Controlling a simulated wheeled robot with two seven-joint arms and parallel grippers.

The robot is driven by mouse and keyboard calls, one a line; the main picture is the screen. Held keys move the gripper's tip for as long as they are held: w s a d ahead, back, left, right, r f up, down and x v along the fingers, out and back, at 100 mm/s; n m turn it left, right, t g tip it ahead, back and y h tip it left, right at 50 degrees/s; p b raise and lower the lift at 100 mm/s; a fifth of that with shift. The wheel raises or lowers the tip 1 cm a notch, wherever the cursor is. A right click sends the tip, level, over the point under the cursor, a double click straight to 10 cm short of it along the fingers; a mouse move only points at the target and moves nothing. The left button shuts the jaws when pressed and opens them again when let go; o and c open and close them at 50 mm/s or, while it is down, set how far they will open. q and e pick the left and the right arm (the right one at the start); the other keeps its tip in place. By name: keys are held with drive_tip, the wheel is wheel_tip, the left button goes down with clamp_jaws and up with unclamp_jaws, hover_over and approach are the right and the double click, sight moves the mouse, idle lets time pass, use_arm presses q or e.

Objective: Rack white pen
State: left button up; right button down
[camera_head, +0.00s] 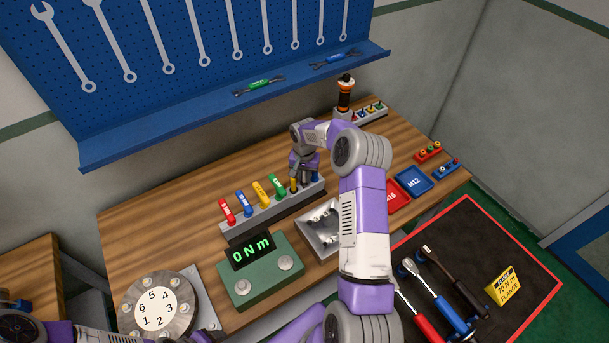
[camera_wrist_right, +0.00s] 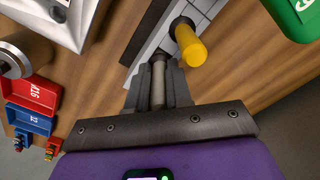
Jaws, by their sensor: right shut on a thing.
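My right gripper (camera_head: 302,176) is over the right part of the long grey rack (camera_head: 233,229). In the right wrist view my right gripper (camera_wrist_right: 160,92) is shut on a slim pale grey-white rod, which I take to be the white pen (camera_wrist_right: 158,78). A dark collar is at its far end, by the rack strip (camera_wrist_right: 148,47); I cannot tell how deep it sits. A yellow cylinder in a dark collar (camera_wrist_right: 190,45) stands close beside the fingers. The white pen is not distinct in the head view.
Red (camera_head: 227,211), blue (camera_head: 244,203), yellow (camera_head: 261,194) and green (camera_head: 276,186) handles stand in the rack. A green torque meter (camera_head: 258,279) and a metal tray (camera_head: 314,240) lie in front. Red and blue bins (camera_head: 414,180) are to the right.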

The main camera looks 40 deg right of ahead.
drive_tip(key=shift+s+a+f+b, duration=0.15)
drive_tip(key=shift+s+f+b, duration=0.1)
drive_tip(key=shift+f+b, duration=0.3)
drive_tip(key=shift+s+f+b, duration=0.4)
drive_tip(key=shift+f+b, duration=0.25)
drive_tip(key=shift+f, duration=0.15)
idle(0.5)
drive_tip(key=c, duration=0.9)
unclamp_jaws()
drive_tip(key=shift+r, duration=0.1)
drive_tip(key=shift+c, duration=0.2)
drive_tip(key=shift+a, duration=0.1)
drive_tip(key=shift+w+r, duration=0.1)
drive_tip(key=shift+r, duration=0.05)
